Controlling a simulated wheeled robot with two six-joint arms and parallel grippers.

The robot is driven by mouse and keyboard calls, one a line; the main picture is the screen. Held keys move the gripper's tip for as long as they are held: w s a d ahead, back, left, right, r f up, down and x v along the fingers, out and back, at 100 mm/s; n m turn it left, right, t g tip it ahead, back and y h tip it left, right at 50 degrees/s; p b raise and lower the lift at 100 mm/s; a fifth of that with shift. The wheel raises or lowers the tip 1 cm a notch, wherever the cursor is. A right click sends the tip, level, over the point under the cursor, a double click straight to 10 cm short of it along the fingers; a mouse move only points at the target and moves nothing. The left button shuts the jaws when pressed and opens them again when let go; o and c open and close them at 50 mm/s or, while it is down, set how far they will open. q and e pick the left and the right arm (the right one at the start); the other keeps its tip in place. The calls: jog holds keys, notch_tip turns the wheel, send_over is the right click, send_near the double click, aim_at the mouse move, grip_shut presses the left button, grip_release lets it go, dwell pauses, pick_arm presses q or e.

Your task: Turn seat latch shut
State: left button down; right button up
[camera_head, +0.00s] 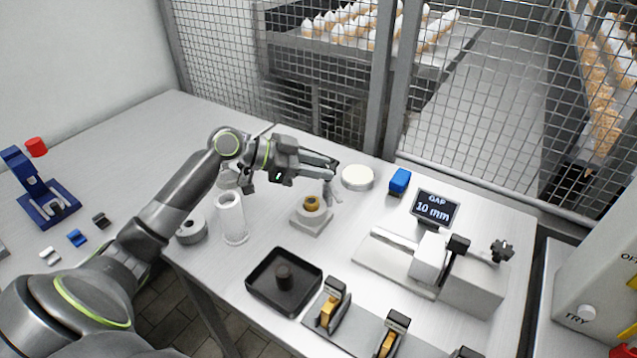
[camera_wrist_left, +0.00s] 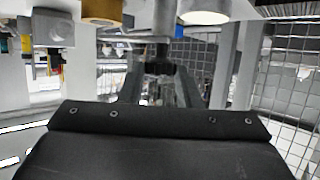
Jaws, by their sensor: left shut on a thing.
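The seat (camera_head: 311,222) is a pale square block with a round collar on top and a brass-coloured ring (camera_head: 312,203) in it. My left gripper (camera_head: 334,188) is at the back right side of the seat, jaws shut on a small grey part beside the collar, which I take to be the seat latch. The fingers cover most of the latch, so its angle cannot be read. In the left wrist view the fingers (camera_wrist_left: 160,88) close around a dark narrow piece (camera_wrist_left: 158,62); the brass ring (camera_wrist_left: 96,13) shows at the top. My right gripper is out of view.
A clear cylinder (camera_head: 232,220) stands left of the seat. A black tray (camera_head: 262,303) with a dark plug lies in front. A white disc (camera_head: 358,177) and a blue block (camera_head: 399,181) are behind. A gap display (camera_head: 434,208) and grey fixture (camera_head: 470,287) stand right. Mesh fence is behind.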

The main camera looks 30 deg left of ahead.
pick_arm(q)
jog(key=shift+w+a+f+m+g+h+b, duration=0.15)
jog(key=shift+m+g+h+b, duration=0.25)
jog(key=shift+m+g+b, duration=0.55)
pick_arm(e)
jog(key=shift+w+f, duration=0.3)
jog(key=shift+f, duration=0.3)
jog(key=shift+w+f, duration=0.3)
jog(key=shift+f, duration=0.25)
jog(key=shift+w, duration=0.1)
pick_arm(q)
jog(key=c, duration=1.1)
grip_release()
jog(key=shift+o, duration=0.2)
